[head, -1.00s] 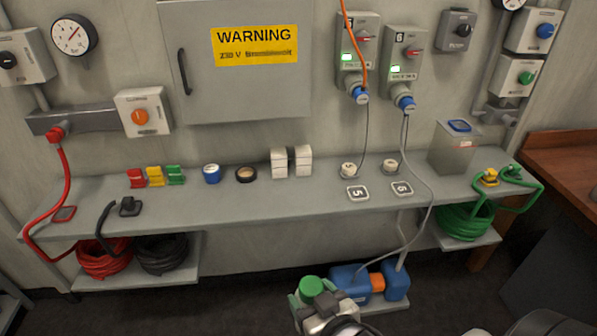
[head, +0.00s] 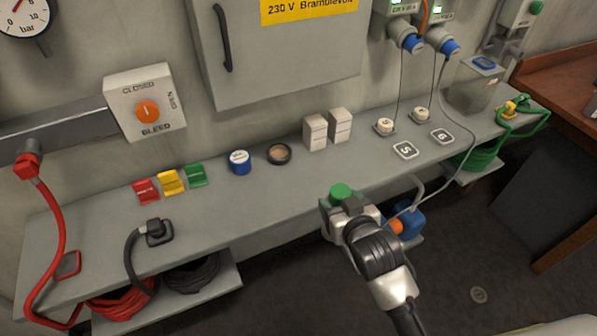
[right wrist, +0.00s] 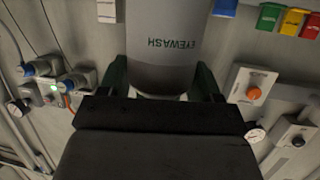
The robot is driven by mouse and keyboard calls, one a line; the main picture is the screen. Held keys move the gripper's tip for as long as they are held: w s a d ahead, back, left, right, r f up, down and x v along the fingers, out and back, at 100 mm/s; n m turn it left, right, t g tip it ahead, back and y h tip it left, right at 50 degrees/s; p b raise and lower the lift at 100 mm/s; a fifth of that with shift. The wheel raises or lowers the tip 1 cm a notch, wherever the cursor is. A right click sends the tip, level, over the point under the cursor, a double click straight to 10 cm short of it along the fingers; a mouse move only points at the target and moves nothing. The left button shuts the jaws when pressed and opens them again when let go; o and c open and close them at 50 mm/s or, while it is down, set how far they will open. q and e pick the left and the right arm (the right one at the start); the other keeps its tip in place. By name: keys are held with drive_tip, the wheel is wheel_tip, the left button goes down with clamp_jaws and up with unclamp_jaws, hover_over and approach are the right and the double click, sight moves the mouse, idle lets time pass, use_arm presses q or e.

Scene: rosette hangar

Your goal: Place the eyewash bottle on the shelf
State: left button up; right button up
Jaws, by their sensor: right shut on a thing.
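The eyewash bottle shows its green cap (head: 340,190) in the head view, at the front edge of the long grey shelf (head: 275,205). The rest of it is mostly hidden behind my gripper there. In the right wrist view its grey body with the upside-down word EYEWASH (right wrist: 165,42) sits between the fingers. My right gripper (head: 343,204) is shut on it. I cannot tell whether the bottle is clear of the shelf or touching it. My left gripper is not in view.
On the shelf stand red, yellow and green tags (head: 171,182), a blue tape roll (head: 239,162), a dark roll (head: 279,153), white blocks (head: 327,130) and a grey box (head: 475,85). Black plug (head: 154,232) lies left. Bare shelf lies in front of the rolls and blocks.

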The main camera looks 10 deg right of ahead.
drive_tip(key=w+a+r+n+y+b, duration=0.1)
drive_tip(key=w+a+r, duration=0.15)
drive_tip(key=w, duration=0.45)
drive_tip(key=w+a+r+n+g+y, duration=0.1)
drive_tip(key=w+r+y, duration=0.1)
drive_tip(key=w+r, duration=0.3)
drive_tip(key=w+a+r+n+y+b, duration=0.1)
drive_tip(key=w+r, duration=0.2)
drive_tip(key=w, duration=0.5)
use_arm(q)
drive_tip(key=p, duration=0.2)
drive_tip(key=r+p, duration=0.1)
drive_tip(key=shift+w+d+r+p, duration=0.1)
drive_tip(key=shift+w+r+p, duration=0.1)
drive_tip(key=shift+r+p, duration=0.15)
use_arm(e)
drive_tip(key=s+a+f, duration=0.5)
drive_tip(key=a+f, duration=0.5)
drive_tip(key=f, duration=0.1)
drive_tip(key=shift+s, duration=0.3)
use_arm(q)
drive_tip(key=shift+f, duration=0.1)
use_arm(e)
drive_tip(key=shift+a, duration=0.1)
drive_tip(key=o, duration=0.7)
drive_tip(key=shift+f, duration=0.2)
drive_tip(key=o, duration=0.5)
drive_tip(key=shift+c, duration=0.2)
